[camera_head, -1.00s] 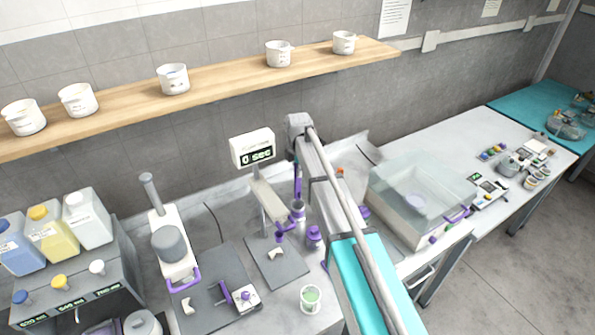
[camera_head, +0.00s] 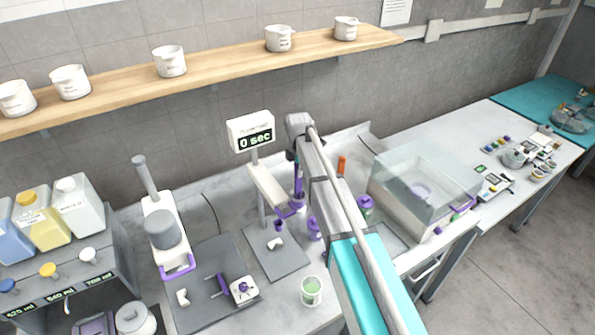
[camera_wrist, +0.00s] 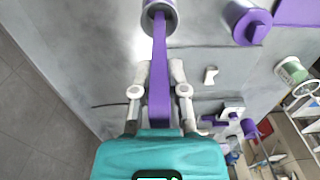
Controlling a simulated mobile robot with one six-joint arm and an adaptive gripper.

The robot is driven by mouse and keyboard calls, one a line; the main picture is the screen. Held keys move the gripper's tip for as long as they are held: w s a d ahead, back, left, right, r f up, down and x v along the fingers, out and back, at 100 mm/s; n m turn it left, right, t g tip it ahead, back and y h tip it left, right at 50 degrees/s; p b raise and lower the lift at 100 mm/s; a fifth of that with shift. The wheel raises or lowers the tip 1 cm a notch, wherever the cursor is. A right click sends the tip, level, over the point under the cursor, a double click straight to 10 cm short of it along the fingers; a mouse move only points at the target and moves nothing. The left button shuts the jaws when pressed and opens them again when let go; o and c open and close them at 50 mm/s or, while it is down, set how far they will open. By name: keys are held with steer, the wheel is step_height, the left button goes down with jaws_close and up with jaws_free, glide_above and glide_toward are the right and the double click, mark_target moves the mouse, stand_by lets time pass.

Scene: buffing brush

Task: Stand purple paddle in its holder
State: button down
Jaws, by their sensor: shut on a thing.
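The purple paddle (camera_wrist: 160,80) is a flat strip between the two fingers of my gripper (camera_wrist: 158,85) in the wrist view. The gripper is shut on it. The paddle's far end meets the mouth of a round metal holder (camera_wrist: 172,17) with purple inside; how deep it reaches I cannot tell. In the head view the paddle (camera_head: 298,178) shows as an upright purple strip beside my arm, above the small holder (camera_head: 299,202). My gripper is mostly hidden behind my arm there.
A purple-capped jar (camera_head: 314,228) stands close to the holder. The stand with the "0 sec" display (camera_head: 251,132) is just left. A green-filled beaker (camera_head: 311,291) is in front. A clear-lidded box (camera_head: 425,190) stands to the right.

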steer(key=shift+f+b, duration=0.7)
steer(key=shift+f, duration=0.2)
steer(key=c, duration=0.6)
jaws_free()
stand_by(0.4)
steer(key=shift+r, duration=0.1)
